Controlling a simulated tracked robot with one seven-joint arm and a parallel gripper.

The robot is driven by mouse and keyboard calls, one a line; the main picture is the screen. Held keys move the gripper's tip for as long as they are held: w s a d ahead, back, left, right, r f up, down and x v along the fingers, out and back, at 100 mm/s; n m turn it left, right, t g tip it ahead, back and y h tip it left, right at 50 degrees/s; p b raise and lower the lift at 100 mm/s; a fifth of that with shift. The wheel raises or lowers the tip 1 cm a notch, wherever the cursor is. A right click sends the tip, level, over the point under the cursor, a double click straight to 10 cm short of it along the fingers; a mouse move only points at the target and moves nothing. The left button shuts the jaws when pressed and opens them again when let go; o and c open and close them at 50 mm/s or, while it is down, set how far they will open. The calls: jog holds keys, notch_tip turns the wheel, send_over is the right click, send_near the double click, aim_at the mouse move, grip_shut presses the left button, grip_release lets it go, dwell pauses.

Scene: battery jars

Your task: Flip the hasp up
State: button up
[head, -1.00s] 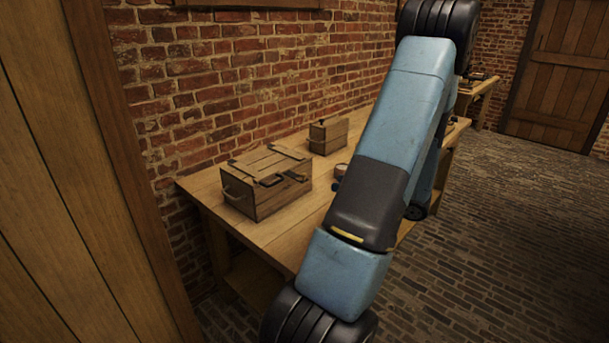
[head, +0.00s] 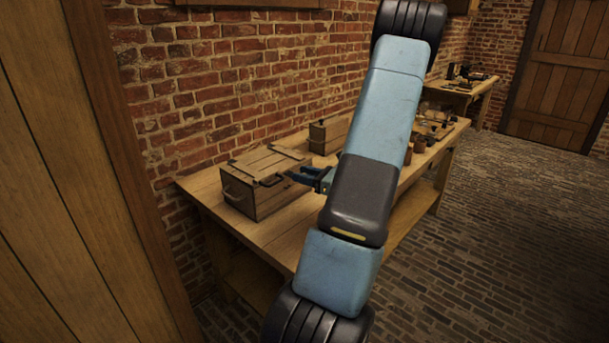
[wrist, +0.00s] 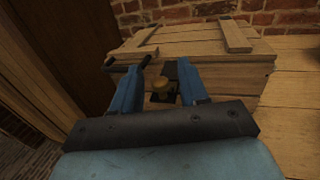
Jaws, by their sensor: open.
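A wooden chest (head: 262,190) with a slatted lid stands on the workbench, its lid down. In the wrist view the chest (wrist: 245,75) fills the area ahead of my gripper. A dark metal piece that looks like the hasp (wrist: 170,70) is at the chest's front upper edge, with a round brass knob (wrist: 161,86) just below it. My gripper (wrist: 163,69) is open, its two blue fingers on either side of these parts. In the head view my gripper (head: 297,177) is at the chest's right side. Contact with the hasp cannot be told.
A dark bar (wrist: 132,56) sits at the lid's edge, close to my left finger. A smaller wooden box (head: 325,136) stands behind the chest. Jars and small items (head: 425,135) are farther along the workbench (head: 262,235). A brick wall (head: 210,90) runs behind it.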

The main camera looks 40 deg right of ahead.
jog(key=shift+w+a, duration=0.1)
jog(key=shift+w, duration=0.15)
jog(key=shift+c, duration=0.3)
grip_shut()
